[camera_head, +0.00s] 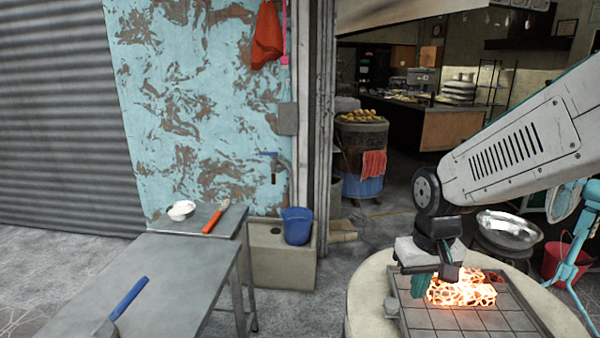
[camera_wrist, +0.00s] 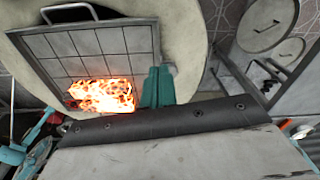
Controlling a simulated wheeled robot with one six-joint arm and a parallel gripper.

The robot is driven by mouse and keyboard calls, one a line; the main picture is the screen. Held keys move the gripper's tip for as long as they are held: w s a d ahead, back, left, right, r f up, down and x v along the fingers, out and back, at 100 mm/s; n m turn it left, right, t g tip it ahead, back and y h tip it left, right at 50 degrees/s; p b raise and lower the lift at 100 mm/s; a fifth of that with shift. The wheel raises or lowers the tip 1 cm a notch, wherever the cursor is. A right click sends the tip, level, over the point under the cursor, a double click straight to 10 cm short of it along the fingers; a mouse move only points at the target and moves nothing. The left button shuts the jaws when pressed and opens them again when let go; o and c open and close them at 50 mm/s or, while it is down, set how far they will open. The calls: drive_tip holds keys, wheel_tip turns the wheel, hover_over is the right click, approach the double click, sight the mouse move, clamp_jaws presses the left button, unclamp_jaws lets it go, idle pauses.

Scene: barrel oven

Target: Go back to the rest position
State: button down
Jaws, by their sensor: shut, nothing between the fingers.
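My gripper (camera_head: 418,282) is at the lower right in the head view, low over the round barrel oven (camera_head: 367,297). Its teal fingers are shut with nothing between them. In the wrist view the closed fingers (camera_wrist: 157,88) stand beside the glowing coals (camera_wrist: 103,96). The coals also show in the head view (camera_head: 462,290), just right of the fingers, on the tiled square tray (camera_head: 470,322) in the oven top. I cannot tell whether the fingertips touch the tray. My arm reaches in from the right.
A metal table (camera_head: 170,285) at the left holds a blue-handled tool (camera_head: 128,298). A smaller table behind bears a white bowl (camera_head: 181,210) and an orange-handled tool (camera_head: 214,220). A blue bucket (camera_head: 297,226) sits on a sink. A metal bowl (camera_head: 510,230) stands behind the oven.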

drive_tip(key=s+d+r, duration=0.1)
drive_tip(key=s+r, duration=0.3)
drive_tip(key=s, duration=0.5)
drive_tip(key=s+d+r, duration=0.2)
drive_tip(key=s+r, duration=0.3)
drive_tip(key=s, duration=0.4)
drive_tip(key=shift+s+r+m, duration=0.15)
drive_tip(key=shift+s+m, duration=0.2)
drive_tip(key=shift+m, duration=0.05)
